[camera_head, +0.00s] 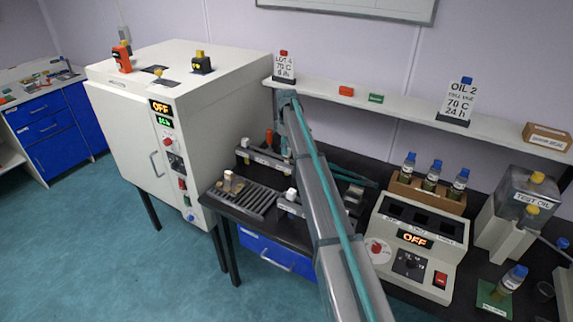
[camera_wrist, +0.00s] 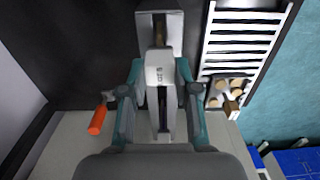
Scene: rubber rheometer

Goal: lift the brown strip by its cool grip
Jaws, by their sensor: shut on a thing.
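In the wrist view my gripper (camera_wrist: 160,72) is shut on a pale grip block (camera_wrist: 158,70) with small dark marking, one finger on each side. A narrow dark brown strip (camera_wrist: 159,30) shows just beyond the block, in line with it, over a pale metal fixture (camera_wrist: 174,25). Whether the strip touches the fixture I cannot tell. The near side of the block runs toward a dark slot below my gripper. In the head view my arm hides my gripper and the strip.
A slotted rack (camera_wrist: 240,40) and a tray of round tan pieces (camera_wrist: 217,97) lie right of the gripper. The oven (camera_head: 130,125) and the heater block (camera_head: 415,240) both read OFF. The shelf (camera_head: 400,107) runs behind.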

